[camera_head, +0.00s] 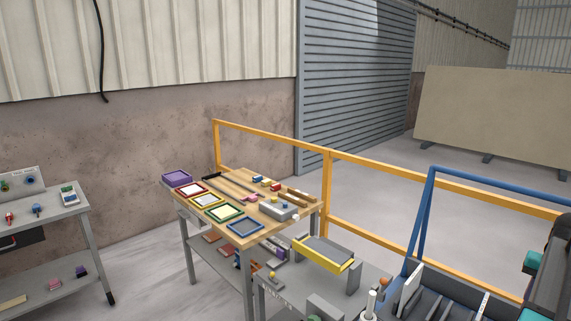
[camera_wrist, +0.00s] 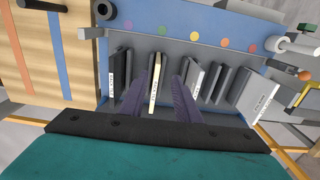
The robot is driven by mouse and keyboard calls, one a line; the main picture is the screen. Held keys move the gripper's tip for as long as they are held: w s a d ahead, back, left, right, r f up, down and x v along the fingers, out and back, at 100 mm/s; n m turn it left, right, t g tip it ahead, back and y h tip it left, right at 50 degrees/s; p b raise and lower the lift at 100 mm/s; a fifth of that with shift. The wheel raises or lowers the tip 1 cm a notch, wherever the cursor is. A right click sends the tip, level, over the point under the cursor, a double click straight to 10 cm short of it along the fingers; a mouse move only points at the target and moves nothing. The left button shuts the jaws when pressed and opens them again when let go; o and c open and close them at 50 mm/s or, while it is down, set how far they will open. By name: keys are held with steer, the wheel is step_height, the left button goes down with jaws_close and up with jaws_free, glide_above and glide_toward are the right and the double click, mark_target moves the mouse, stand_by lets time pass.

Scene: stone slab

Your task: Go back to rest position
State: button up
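My gripper (camera_wrist: 170,80) shows in the wrist view as two dark purple fingers, spread apart with a clear gap between them. It is open, and nothing is clearly held. The fingers are over a grey rack (camera_wrist: 130,48) of upright thin slabs. A pale, yellow-edged slab (camera_wrist: 155,84) stands close beside the left finger; whether they touch I cannot tell. More dark slabs with white labelled edges (camera_wrist: 193,78) stand near the right finger. In the head view the slotted rack (camera_head: 452,298) is at the lower right, and I cannot make out my fingers there.
A wooden-topped table (camera_head: 240,188) with coloured frames and small blocks stands at the centre. A grey table (camera_head: 60,216) is at the left. A yellow railing (camera_head: 270,138) runs behind, and a blue frame (camera_head: 424,215) rises by the rack. Open floor (camera_head: 375,200) lies beyond the railing.

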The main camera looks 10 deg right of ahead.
steer(key=w+a+f+n, duration=0.2)
steer(key=w+a+f, duration=0.4)
steer(key=a, duration=0.3)
steer(key=w+a+f+n, duration=0.1)
steer(key=w+a+f, duration=0.45)
steer(key=a, duration=0.35)
steer(key=w+a+f+n, duration=0.2)
steer(key=w+a+f, duration=0.4)
steer(key=a, duration=0.3)
steer(key=s+a+f+n, duration=0.15)
steer(key=a+f, duration=0.35)
steer(key=a, duration=0.5)
steer(key=s+a+f+n, duration=0.15)
steer(key=a+f, duration=0.25)
steer(key=a, duration=0.7)
steer(key=a+f+n, duration=0.3)
steer(key=a+f, duration=0.2)
steer(key=a, duration=0.5)
steer(key=s+f+g+b, duration=0.5)
steer(key=s+f+b, duration=0.6)
steer(key=s+f, duration=1.5)
step_height(320, 180, down, 4)
steer(key=shift+s+a+r+g+b, duration=0.1)
steer(key=shift+s+a+g+b, duration=0.15)
steer(key=shift+g+b, duration=0.15)
